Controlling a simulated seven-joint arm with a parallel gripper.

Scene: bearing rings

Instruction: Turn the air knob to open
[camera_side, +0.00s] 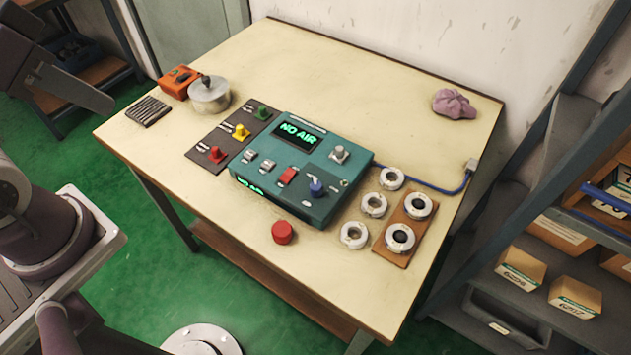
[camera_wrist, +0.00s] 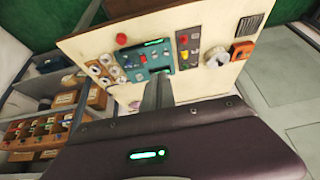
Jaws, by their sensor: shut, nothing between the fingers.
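The teal control box (camera_side: 330,165) sits on the middle of the table. Its screen (camera_side: 299,133) reads "NO AIR" in green. A blue knob (camera_side: 316,187), which looks like the air knob, stands on the box's front right part beside a small gauge-like mark. A red switch (camera_side: 287,176), two grey switches and a grey knob (camera_side: 339,154) share the top face. The box also shows in the wrist view (camera_wrist: 160,64). My gripper (camera_wrist: 158,80) is shut and empty, apart from the box and the table. In the side view my arm is at the left edge, away from the box.
A red button (camera_side: 282,232) lies before the box. White rings (camera_side: 354,235) and a wooden board (camera_side: 388,252) with two more rings are to its right. A dark panel (camera_side: 197,150) with coloured buttons, a pot (camera_side: 208,93) and an orange box (camera_side: 178,80) are left. A blue hose (camera_side: 430,190) runs right.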

